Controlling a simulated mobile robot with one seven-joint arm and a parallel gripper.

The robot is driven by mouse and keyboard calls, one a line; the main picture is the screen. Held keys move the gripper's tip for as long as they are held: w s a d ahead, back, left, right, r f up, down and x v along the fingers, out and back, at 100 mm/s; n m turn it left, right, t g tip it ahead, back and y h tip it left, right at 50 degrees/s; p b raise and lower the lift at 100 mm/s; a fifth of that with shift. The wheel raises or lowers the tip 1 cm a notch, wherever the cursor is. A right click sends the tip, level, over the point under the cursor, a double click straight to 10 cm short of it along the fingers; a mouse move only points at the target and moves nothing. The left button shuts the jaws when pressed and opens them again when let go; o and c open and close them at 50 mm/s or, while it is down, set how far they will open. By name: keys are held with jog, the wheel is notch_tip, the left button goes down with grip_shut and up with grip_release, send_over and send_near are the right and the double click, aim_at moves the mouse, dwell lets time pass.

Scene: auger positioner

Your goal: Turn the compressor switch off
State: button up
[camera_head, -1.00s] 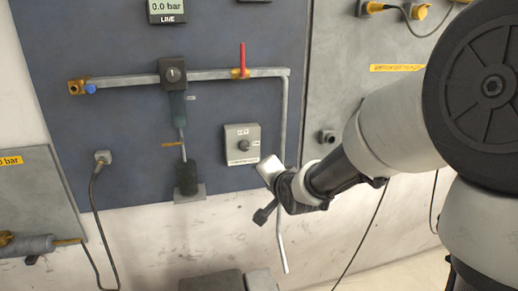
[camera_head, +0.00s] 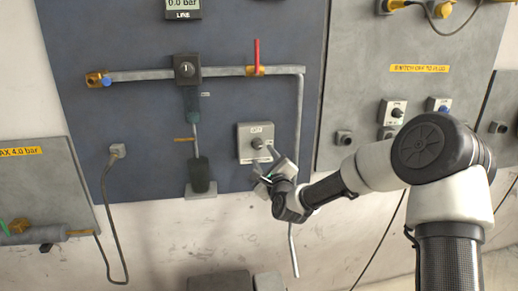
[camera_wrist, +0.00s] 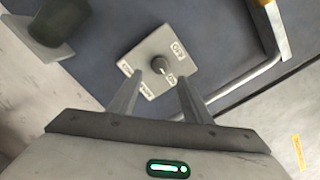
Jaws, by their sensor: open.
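A small grey switch box (camera_head: 255,143) with a dark round knob (camera_head: 257,143) is mounted on the blue-grey wall panel. In the wrist view its tilted plate (camera_wrist: 150,48) carries several white labels, one reading OFF and one that seems to read ON. The knob (camera_wrist: 160,66) is in the middle of the plate; its setting is unclear. My gripper (camera_head: 263,167) is just below and right of the box, and open. In the wrist view the fingertips of my gripper (camera_wrist: 160,83) straddle the line to the knob, apparently short of it, with nothing between them.
A grey pipe (camera_head: 299,120) runs down right of the box, close to my gripper. A red-handled valve (camera_head: 257,58) is above, and a dark cylinder (camera_head: 200,175) is to the left. More switches (camera_head: 393,112) are on the right panel.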

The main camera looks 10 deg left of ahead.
aim_at(258, 147)
jog(key=x, duration=0.8)
jog(key=shift+c, duration=0.3)
jog(key=c, duration=1)
